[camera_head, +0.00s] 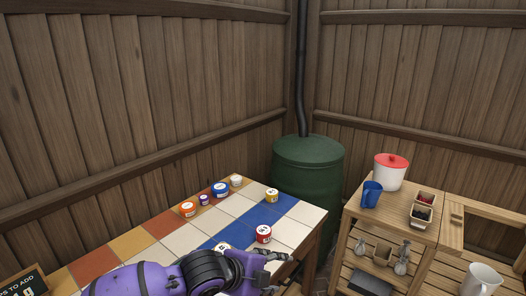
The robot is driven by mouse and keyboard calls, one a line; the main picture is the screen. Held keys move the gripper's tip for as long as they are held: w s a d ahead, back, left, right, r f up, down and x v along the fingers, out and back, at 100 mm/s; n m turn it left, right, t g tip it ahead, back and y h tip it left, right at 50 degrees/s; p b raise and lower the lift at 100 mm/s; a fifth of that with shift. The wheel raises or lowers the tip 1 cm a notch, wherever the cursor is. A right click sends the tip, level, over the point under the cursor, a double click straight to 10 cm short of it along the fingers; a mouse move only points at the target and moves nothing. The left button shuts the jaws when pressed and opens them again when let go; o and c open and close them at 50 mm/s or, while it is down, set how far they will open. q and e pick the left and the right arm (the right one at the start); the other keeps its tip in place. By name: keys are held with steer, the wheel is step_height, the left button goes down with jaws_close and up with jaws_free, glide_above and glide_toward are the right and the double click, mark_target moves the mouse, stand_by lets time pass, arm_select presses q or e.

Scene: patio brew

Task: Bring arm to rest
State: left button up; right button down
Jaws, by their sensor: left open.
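My purple left arm reaches in from the bottom edge over the near part of the tiled table (130,243). My left gripper (282,258) is open at the table's right end, just below a red-and-white tin (263,234) in the picture. I see nothing between its fingers. I cannot tell whether it touches the table. My right gripper does not show.
Several small tins, such as a blue one (220,189), stand at the table's back edge; another yellow tin (272,195) stands apart. A green barrel (308,165) is behind. A wooden shelf (395,224) at right holds a blue cup (371,194) and red-lidded pot (390,174).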

arm_select(q)
steer(key=s+a+f+n+t+y+p, duration=0.2)
steer(key=s+a+f+n+t+y, duration=0.25)
steer(key=s+a+f+n, duration=1.5)
steer(key=s+a+f+n+g+y, duration=0.1)
steer(key=s+f, duration=0.1)
steer(key=s, duration=0.5)
steer(key=s+a+f+n+g+y, duration=0.1)
steer(key=s+f+n, duration=0.1)
steer(key=s, duration=0.5)
steer(key=shift+a+f+g, duration=0.2)
steer(key=shift+f+g, duration=0.1)
steer(key=shift+g, duration=0.05)
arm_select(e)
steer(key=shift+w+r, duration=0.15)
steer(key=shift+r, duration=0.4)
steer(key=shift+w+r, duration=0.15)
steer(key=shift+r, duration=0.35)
arm_select(q)
steer(key=shift+s+y, duration=0.1)
steer(key=shift+y, duration=0.15)
